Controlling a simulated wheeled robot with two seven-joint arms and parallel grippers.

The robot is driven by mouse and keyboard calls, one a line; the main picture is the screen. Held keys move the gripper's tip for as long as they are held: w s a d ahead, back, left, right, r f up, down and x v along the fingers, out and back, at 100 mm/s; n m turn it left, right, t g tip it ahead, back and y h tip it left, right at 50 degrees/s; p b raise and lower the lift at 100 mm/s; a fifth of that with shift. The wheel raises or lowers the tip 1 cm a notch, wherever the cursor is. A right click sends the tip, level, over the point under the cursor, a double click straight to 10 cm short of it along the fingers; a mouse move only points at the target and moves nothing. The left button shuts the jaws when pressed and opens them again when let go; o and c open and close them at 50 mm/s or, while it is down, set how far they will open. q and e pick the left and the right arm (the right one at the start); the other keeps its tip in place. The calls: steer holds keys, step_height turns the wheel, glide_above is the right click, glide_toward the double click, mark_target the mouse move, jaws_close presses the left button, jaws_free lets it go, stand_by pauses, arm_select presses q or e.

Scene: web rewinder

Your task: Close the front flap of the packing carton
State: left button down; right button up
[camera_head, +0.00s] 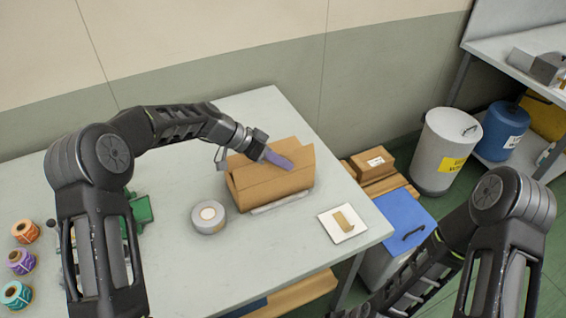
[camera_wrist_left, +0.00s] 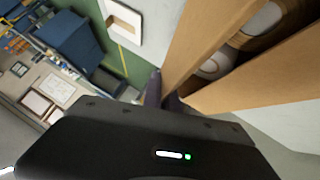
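The packing carton (camera_head: 272,193) is a brown box on the light table. Its brown flap panels stand at differing angles. In the left wrist view a brown carton panel (camera_wrist_left: 205,35) and another panel (camera_wrist_left: 265,85) border an opening, with pale round items (camera_wrist_left: 218,62) inside. My left gripper (camera_head: 279,159) is at the top of the carton, over its far side in the head view. Its fingers (camera_wrist_left: 162,90) look close together, beside the corner where the panels meet. Nothing shows between them; contact is unclear. My right gripper is out of view.
A grey tape roll (camera_head: 209,216) lies left of the carton, and a white tile with a brown piece (camera_head: 343,223) lies to its right. Several coloured rolls (camera_head: 20,261) stand at the left edge. A blue-lidded bin (camera_head: 403,217) stands off the table's right edge.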

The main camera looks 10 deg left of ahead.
arm_select(q)
steer(key=b, duration=0.1)
steer(key=f+n+g+h+b, duration=0.1)
steer(key=shift+w+a+g+b, duration=0.2)
steer(key=shift+w+g+b, duration=0.1)
steer(key=shift+w+b, duration=0.1)
steer(key=shift+w+a+f+n+g+h+b, duration=0.15)
steer(key=shift+w+n+g+h+b, duration=0.05)
steer(key=shift+n+g+h+b, duration=0.35)
steer(key=shift+h, duration=0.25)
steer(key=c, duration=2.1)
jaws_free()
steer(key=o, duration=0.5)
steer(key=shift+r, duration=0.2)
steer(key=shift+c, duration=0.2)
